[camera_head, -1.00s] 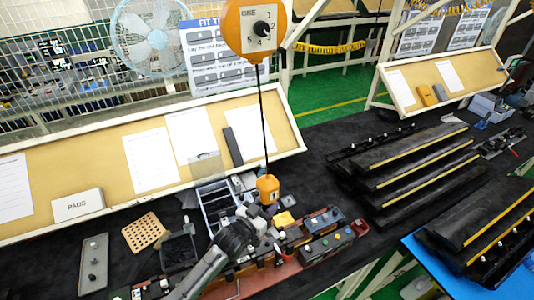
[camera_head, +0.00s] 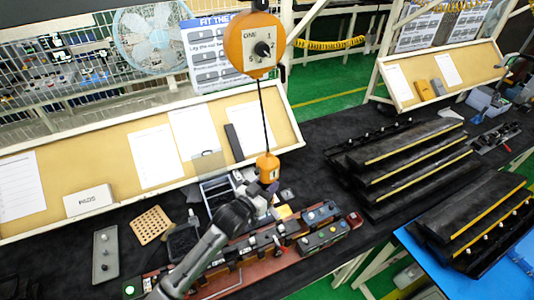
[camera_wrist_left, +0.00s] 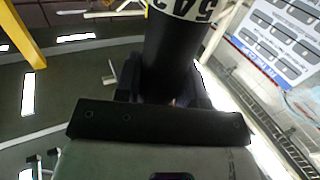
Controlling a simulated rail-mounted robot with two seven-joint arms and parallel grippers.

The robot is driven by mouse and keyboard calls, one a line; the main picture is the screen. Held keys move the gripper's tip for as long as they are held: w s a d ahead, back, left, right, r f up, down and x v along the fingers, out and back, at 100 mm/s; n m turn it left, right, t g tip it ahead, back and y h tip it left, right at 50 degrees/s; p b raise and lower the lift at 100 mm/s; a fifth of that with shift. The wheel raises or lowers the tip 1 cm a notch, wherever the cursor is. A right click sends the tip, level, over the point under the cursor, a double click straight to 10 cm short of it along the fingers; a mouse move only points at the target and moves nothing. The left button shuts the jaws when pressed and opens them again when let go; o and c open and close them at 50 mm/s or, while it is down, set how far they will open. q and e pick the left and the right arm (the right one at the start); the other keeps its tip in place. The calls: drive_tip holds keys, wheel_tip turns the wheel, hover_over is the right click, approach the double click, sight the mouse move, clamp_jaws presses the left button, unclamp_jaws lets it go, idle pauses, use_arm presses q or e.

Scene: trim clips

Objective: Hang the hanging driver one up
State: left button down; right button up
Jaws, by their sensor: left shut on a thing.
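The hanging driver one (camera_head: 268,168) has an orange top marked 1 and hangs upright on a black cord. The cord runs up to an orange balancer (camera_head: 252,46) marked ONE with a black dial. My left gripper (camera_head: 265,190) is shut on the driver's lower part, just below the orange top and above the bench. In the left wrist view, the driver's black body (camera_wrist_left: 172,60) stands between the dark fingers, with a pale numbered band at the top edge. The driver's tip is hidden by my gripper and arm. My right gripper is not in view.
A red fixture (camera_head: 255,275) with several dark blocks lies below my left arm. A parts bin (camera_head: 214,190), a perforated tan plate (camera_head: 151,225) and a PADS box (camera_head: 89,201) are nearby. Black stepped racks (camera_head: 415,170) stand right. Dark bench between is fairly clear.

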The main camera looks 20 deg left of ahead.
use_arm(q)
drive_tip(key=shift+w+a+r+b, duration=0.1)
drive_tip(key=shift+w+r+b, duration=0.05)
drive_tip(key=shift+w+b, duration=0.15)
drive_tip(key=w+a+r+b, duration=0.2)
drive_tip(key=w, duration=0.4)
drive_tip(key=shift+a, duration=0.3)
drive_tip(key=shift+r, duration=0.1)
drive_tip(key=c, duration=0.9)
unclamp_jaws()
drive_tip(key=shift+s, duration=0.1)
drive_tip(key=shift+c, duration=0.2)
drive_tip(key=o, duration=0.5)
drive_tip(key=shift+c, duration=0.2)
drive_tip(key=o, duration=0.4)
drive_tip(key=shift+o, duration=0.4)
